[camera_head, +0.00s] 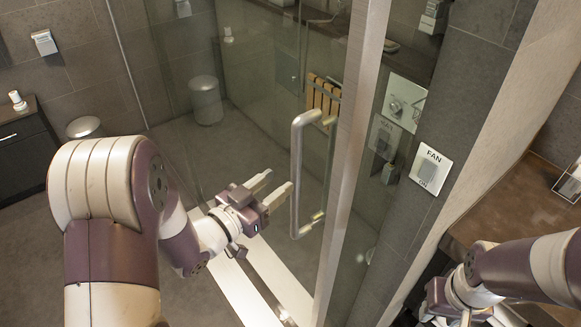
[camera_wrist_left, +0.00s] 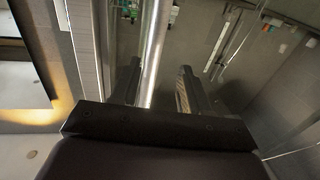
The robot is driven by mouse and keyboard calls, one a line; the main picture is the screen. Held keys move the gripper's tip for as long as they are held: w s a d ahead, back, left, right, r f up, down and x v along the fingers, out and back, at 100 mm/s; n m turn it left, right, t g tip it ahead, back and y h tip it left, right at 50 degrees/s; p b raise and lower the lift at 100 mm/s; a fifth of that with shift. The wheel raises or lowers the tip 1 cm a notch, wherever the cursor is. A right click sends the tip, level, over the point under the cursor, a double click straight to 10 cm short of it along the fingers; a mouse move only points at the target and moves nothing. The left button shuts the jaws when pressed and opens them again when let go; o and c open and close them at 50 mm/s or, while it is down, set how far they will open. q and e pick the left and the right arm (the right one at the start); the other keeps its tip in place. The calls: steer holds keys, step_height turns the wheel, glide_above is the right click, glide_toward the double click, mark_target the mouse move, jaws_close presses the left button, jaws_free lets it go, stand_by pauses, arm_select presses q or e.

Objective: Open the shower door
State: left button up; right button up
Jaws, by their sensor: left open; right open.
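The glass shower door (camera_head: 262,75) stands in the middle of the head view, with a vertical metal bar handle (camera_head: 297,165) near its right edge. It looks closed, though its edge is hard to judge. My left gripper (camera_head: 279,184) is open, its fingertips just left of the handle's lower half. In the left wrist view, a long metal bar, apparently the handle (camera_wrist_left: 155,50), runs between the two open fingers (camera_wrist_left: 159,82) of this gripper; no contact is visible. My right gripper (camera_head: 462,312) is low at the right, open and partly cut off by the frame.
A metal post (camera_head: 350,140) stands right of the handle. A fan switch plate (camera_head: 428,168) is on the tiled wall. A wooden counter (camera_head: 515,205) is at the right.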

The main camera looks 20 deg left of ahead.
mark_target(295, 174)
arm_select(q)
steer(key=w+d, duration=0.2)
steer(key=w+d+p, duration=0.1)
steer(key=w, duration=0.1)
steer(key=shift+w+d+r, duration=0.1)
steer(key=shift+d+r, duration=0.25)
steer(key=shift+d, duration=0.05)
steer(key=shift+w+a+f, duration=0.2)
steer(key=shift+w, duration=0.35)
steer(key=shift+s+d+r, duration=0.1)
steer(key=shift+s+d, duration=0.05)
steer(key=c, duration=0.4)
jaws_close()
